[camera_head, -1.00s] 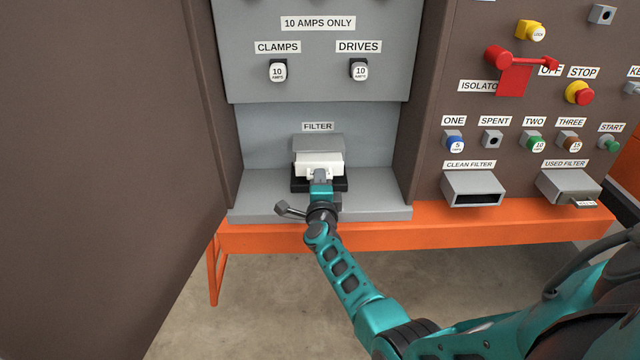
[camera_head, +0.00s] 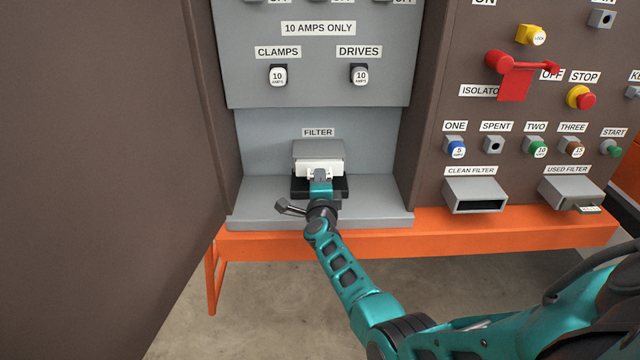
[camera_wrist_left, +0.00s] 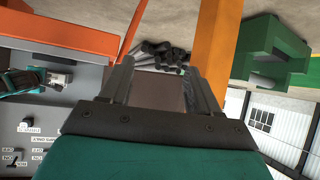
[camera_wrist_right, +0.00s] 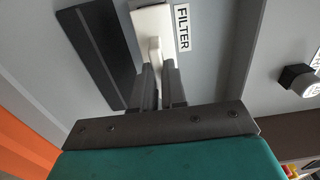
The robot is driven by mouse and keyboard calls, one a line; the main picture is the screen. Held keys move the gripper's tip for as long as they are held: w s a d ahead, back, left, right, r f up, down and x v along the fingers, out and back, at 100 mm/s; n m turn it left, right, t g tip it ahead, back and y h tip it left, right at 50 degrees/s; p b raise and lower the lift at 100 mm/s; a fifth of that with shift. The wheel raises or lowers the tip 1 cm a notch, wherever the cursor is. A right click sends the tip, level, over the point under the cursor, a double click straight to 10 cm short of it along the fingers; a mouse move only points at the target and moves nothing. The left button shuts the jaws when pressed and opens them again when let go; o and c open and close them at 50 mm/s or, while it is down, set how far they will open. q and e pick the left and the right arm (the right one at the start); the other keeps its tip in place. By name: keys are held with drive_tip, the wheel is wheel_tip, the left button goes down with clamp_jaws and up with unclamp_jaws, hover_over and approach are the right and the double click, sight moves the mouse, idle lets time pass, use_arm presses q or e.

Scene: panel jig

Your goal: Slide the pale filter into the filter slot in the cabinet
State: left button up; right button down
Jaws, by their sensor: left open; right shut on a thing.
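The pale filter (camera_head: 318,167) is at the grey hooded filter slot (camera_head: 318,150) under the FILTER label, above a black block. Its body is partly under the hood in the head view; how deep it sits is hidden. My right gripper (camera_head: 320,177) is shut on the filter's tab, in front of the slot. In the right wrist view the filter (camera_wrist_right: 151,18) shows beyond the fingers (camera_wrist_right: 160,75), its tab between them. My left gripper (camera_wrist_left: 160,75) is open and empty in its own wrist view, away from the slot; it is not in the head view.
The black block (camera_head: 337,187) stands on the grey cabinet ledge (camera_head: 380,205). Cabinet side walls flank the recess, and a fuse panel (camera_head: 318,75) overhangs it. The clean filter box (camera_head: 475,190) and used filter box (camera_head: 572,188) are on the right panel.

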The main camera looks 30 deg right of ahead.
use_arm(q)
drive_tip(key=shift+w+d+b, duration=0.15)
drive_tip(key=shift+w+b, duration=0.05)
drive_tip(key=shift+b, duration=0.1)
use_arm(e)
drive_tip(key=shift+w+d, duration=0.25)
drive_tip(key=shift+w, duration=0.15)
use_arm(q)
drive_tip(key=shift+d+f+b, duration=0.15)
drive_tip(key=shift+f+b, duration=0.05)
drive_tip(key=shift+b, duration=0.1)
use_arm(e)
drive_tip(key=shift+w+d, duration=0.2)
drive_tip(key=shift+w, duration=0.15)
drive_tip(key=c, duration=1.1)
unclamp_jaws()
use_arm(q)
drive_tip(key=shift+r, duration=0.1)
use_arm(e)
drive_tip(key=shift+s+a, duration=0.1)
